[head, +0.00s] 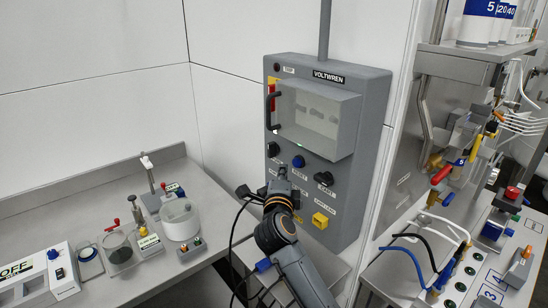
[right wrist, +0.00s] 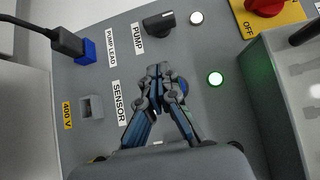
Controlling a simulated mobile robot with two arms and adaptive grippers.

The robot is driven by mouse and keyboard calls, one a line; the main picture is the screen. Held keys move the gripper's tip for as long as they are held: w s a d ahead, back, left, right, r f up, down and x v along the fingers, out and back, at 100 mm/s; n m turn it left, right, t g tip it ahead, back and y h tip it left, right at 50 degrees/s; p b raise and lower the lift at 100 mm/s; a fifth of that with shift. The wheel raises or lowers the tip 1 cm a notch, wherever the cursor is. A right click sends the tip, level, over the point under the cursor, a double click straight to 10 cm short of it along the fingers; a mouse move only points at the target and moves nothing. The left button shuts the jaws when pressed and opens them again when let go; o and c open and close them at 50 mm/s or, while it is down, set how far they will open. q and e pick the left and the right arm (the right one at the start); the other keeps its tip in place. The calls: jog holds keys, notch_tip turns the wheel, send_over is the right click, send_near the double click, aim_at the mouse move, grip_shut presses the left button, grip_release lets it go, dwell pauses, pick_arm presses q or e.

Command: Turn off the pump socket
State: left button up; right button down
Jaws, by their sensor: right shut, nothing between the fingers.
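The pump switch is a black knob (right wrist: 158,22) beside the PUMP label in the right wrist view; in the head view a black knob (head: 272,149) shows at the panel's left. A white lamp (right wrist: 196,17) sits beside the pump knob. A black plug (right wrist: 66,42) is in the blue pump lead socket (right wrist: 86,52). My right gripper (right wrist: 158,72) is shut and empty over the panel, by the SENSOR label and apart from the pump knob. In the head view the right gripper (head: 282,184) covers part of the grey VOLTWREN box (head: 345,205). My left gripper is out of view.
A red switch (right wrist: 265,6) on a yellow OFF plate and a clear cover (head: 318,118) are on the box. A black chart knob (head: 323,178) is to the right. A bench with lab items (head: 180,218) stands left.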

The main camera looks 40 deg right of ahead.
aim_at(275, 154)
jog(key=x, duration=0.3)
jog(key=shift+w+d+r+p, duration=0.15)
jog(key=shift+w+p, duration=0.2)
jog(key=shift+p, duration=0.05)
jog(key=shift+w, duration=1.15)
jog(key=shift+w+a+p, duration=0.3)
jog(key=shift+w+p, duration=0.05)
jog(key=shift+w, duration=0.25)
jog(key=f+b, duration=0.1)
jog(key=b, duration=0.2)
jog(key=shift+m, duration=0.3)
jog(key=shift+r+t+h, duration=0.15)
jog(key=shift+t+h, duration=0.15)
jog(key=shift+m+t+h+b, duration=0.4)
jog(key=shift+m+b, duration=0.4)
jog(key=shift+b, duration=1.3)
jog(key=shift+w+f, duration=0.1)
jog(key=shift+f, duration=0.1)
